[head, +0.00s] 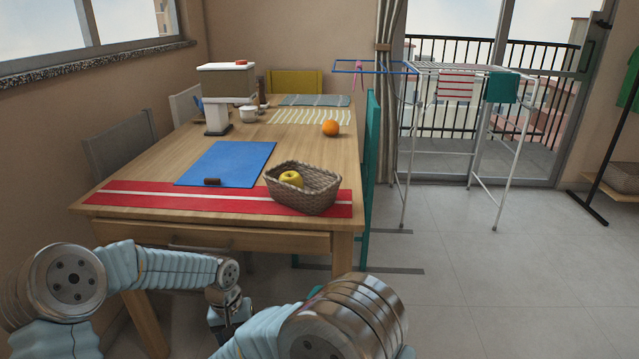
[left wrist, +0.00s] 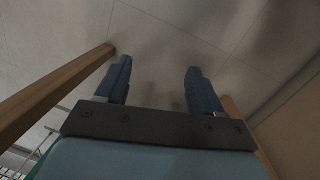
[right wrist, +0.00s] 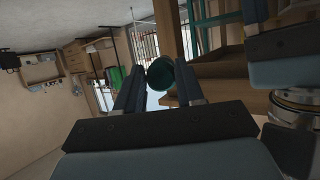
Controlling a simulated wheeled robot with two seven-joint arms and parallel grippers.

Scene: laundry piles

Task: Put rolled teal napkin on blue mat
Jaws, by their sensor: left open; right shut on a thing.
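The blue mat (head: 230,160) lies flat on the wooden table, left of the basket. A small dark brown object (head: 212,181) sits at its front edge. In the right wrist view, my right gripper (right wrist: 157,82) is shut on the rolled teal napkin (right wrist: 160,72), whose round end shows between the fingertips. In the head view, my right forearm hides that gripper; a bit of teal shows behind the forearm, but I cannot tell what it is. My left gripper (left wrist: 158,68) is open and empty, below the table edge in front of the table.
A wicker basket (head: 318,193) with a yellow apple (head: 291,179) stands on a red runner (head: 130,196) along the table's near edge. An orange (head: 331,128), a coffee machine (head: 222,95) and striped mats are farther back. A teal chair (head: 371,150) stands at the table's right side.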

